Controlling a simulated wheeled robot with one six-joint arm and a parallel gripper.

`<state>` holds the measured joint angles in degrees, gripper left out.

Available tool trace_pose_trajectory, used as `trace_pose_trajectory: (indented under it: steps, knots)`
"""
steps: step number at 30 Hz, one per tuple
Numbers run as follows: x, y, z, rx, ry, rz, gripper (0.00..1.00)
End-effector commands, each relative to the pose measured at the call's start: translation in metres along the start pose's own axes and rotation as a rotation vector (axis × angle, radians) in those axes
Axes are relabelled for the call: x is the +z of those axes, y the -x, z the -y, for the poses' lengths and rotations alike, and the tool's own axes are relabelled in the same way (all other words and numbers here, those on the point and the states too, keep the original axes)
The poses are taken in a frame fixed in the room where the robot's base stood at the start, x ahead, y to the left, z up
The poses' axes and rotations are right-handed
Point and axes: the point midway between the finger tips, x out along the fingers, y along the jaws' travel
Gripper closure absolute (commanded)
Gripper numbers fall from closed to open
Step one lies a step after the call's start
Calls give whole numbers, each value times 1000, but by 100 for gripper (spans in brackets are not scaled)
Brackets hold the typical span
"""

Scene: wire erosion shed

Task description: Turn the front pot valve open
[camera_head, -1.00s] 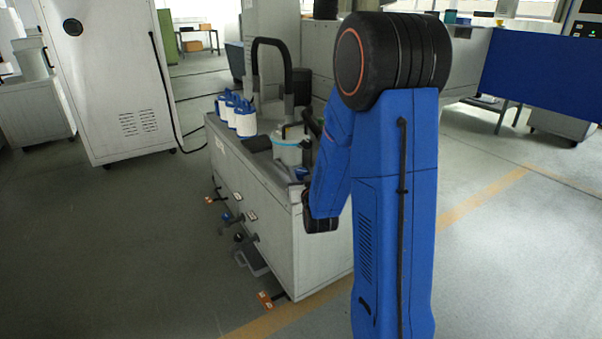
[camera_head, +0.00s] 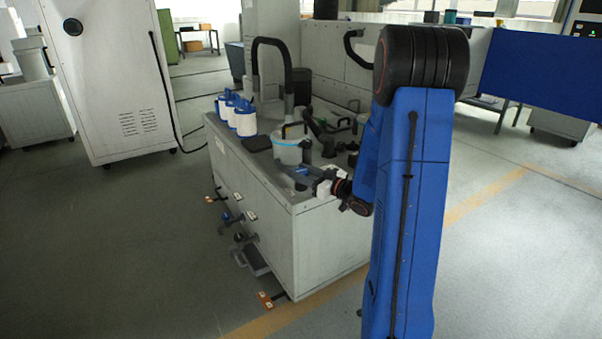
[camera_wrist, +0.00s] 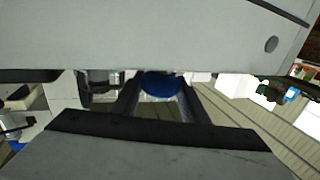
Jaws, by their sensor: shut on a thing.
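A small blue valve handle (camera_head: 301,170) sits on the near edge of the grey bench top, just in front of a clear pot (camera_head: 289,149) with a pale blue band. My gripper (camera_head: 308,171) reaches in from the right at bench-top height, shut on the blue handle. In the wrist view the blue handle (camera_wrist: 160,84) shows as a rounded blue piece between the two dark fingers of my gripper (camera_wrist: 160,98). The fingers hide part of the handle, and its turn angle is not clear.
White containers with blue tops (camera_head: 238,112) stand at the bench's left. A black curved pipe (camera_head: 270,44) rises behind the pot. Dark fittings (camera_head: 330,130) crowd the top right of it. Handles (camera_head: 226,218) stick out of the bench front (camera_head: 280,235). The floor at left is clear.

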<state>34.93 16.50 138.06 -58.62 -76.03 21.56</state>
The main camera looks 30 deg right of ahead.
Motion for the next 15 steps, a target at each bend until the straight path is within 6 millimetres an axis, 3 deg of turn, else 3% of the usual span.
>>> trace_pose_trajectory:
  steps: [15]
  knots:
    - [-1, -1, 0, -151, 1, -3, 82]
